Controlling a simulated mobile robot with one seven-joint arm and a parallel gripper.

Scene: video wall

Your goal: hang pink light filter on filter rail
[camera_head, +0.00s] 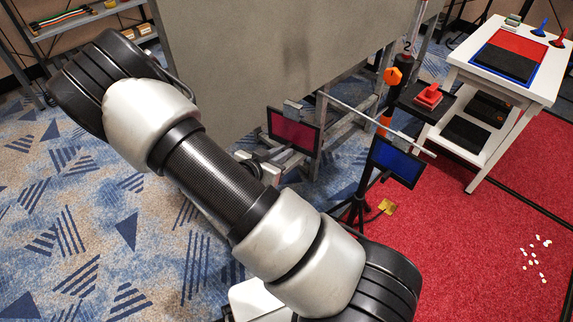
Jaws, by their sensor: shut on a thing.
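The pink light filter (292,131) is a dark-framed panel with a grey hook piece at its top, upright left of the rail. My gripper (262,168) shows partly at the filter's lower left, behind my arm. It is shut on the filter; the fingertips are mostly hidden. The filter rail (352,111) is a thin pale bar sloping down to the right on a black stand. The filter's hook appears apart from the rail's left end; depth is hard to tell. A blue light filter (397,163) hangs near the rail's right part.
A grey wall panel (250,60) stands behind the filter on a metal frame. A black tray (413,103) with a red object (429,96) is behind the rail. A white table (540,85) stands at the right. My arm covers the left centre.

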